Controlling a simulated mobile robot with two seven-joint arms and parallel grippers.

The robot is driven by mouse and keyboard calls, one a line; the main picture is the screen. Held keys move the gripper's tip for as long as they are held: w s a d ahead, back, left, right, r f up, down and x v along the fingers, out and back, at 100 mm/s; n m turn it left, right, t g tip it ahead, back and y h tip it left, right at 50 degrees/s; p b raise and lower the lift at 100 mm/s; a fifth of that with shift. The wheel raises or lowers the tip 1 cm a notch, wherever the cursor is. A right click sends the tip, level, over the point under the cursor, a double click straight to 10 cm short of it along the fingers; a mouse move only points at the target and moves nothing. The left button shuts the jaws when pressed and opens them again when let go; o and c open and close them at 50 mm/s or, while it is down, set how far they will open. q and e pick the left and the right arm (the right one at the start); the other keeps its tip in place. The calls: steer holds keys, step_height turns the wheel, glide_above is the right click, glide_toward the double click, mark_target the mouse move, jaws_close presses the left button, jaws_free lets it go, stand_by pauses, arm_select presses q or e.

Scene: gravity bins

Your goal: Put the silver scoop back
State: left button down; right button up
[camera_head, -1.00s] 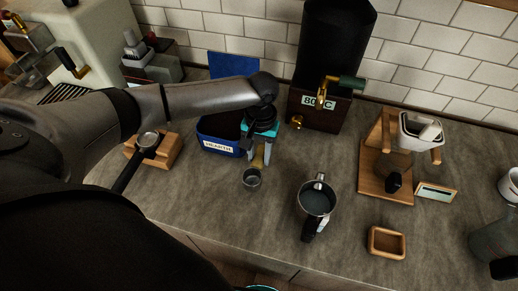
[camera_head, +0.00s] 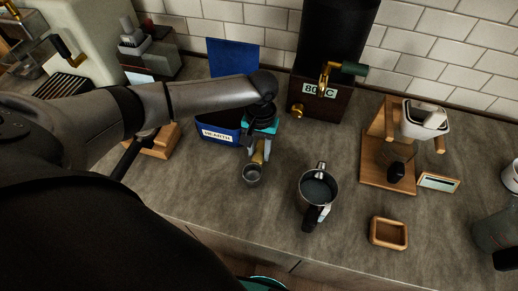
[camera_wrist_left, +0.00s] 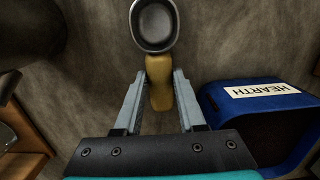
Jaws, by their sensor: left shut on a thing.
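The silver scoop (camera_head: 251,174) has a round metal cup and a short wooden handle. My left gripper (camera_head: 258,150) is shut on its handle and holds it beside the front right of the blue HEARTH box (camera_head: 217,134). In the left wrist view the scoop's cup (camera_wrist_left: 155,25) points away from my left gripper (camera_wrist_left: 160,92), with the wooden handle between the fingers. The blue box (camera_wrist_left: 262,98) is at the right there, with its opening showing. My left arm hides part of the box in the head view. My right gripper is not in view.
A metal pitcher (camera_head: 316,193) stands to the right of the scoop. Farther right are a wooden dripper stand (camera_head: 378,170) and a small wooden tray (camera_head: 389,233). A dark dispenser with a brass tap (camera_head: 322,100) stands behind. The counter in front of the scoop is clear.

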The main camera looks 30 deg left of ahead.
arm_select(q)
steer(key=shift+f, duration=0.45)
steer(key=shift+c, duration=2.1)
jaws_free()
steer(key=shift+r, duration=0.1)
step_height(320, 180, up, 15)
steer(key=w+p, duration=0.1)
steer(key=shift+a, duration=0.15)
steer(key=shift+w, duration=0.1)
